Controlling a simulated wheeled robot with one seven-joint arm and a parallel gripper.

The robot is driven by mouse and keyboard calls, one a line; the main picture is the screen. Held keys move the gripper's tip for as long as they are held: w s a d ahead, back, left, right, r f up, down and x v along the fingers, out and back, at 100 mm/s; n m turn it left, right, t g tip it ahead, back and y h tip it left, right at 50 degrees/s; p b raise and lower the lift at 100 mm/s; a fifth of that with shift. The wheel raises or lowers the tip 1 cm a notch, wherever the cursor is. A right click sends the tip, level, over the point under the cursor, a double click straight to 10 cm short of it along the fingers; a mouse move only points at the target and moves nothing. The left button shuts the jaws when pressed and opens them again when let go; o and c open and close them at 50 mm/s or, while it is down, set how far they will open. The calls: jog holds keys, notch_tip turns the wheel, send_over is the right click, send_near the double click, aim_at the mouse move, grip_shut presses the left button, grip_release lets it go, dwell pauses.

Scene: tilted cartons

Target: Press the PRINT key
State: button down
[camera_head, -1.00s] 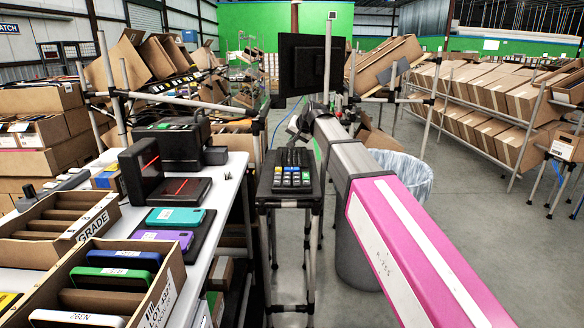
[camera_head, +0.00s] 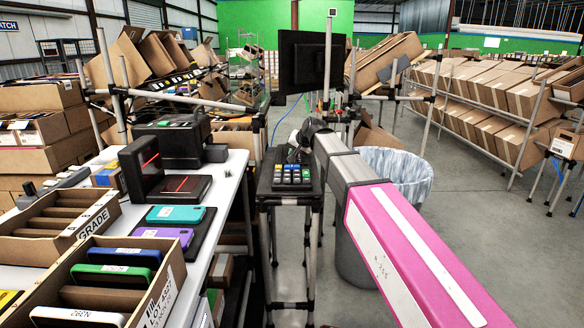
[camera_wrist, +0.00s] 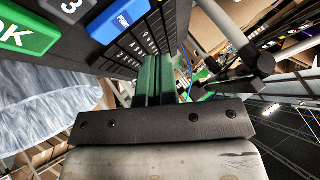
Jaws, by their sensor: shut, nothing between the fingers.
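The keypad device (camera_head: 291,176) stands on a small black stand in the middle of the head view. Its colored keys show there, but their labels are too small to read. In the wrist view, the blue PRINT key (camera_wrist: 119,19) is at the upper left, beside a green OK key (camera_wrist: 27,29). My gripper (camera_wrist: 158,62) has its green fingers together and empty. They point toward the small black letter keys, to the right of and apart from the PRINT key in the picture. Whether the tips touch the keypad is unclear. In the head view, my gripper (camera_head: 295,152) is small at the keypad's far edge.
A monitor (camera_head: 305,64) hangs behind the keypad. A lined bin (camera_head: 398,172) stands to its right. The left table (camera_head: 228,185) holds a scanner, phones and cartons (camera_head: 100,215). Metal posts rise near the keypad. Open floor lies at the right.

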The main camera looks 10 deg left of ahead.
aim_at(293, 166)
jog(key=shift+f, duration=1.2)
dwell(1.2)
jog(key=shift+f, duration=0.4)
jog(key=shift+f, duration=0.4)
dwell(0.6)
dwell(0.4)
jog(key=shift+r, duration=3.35)
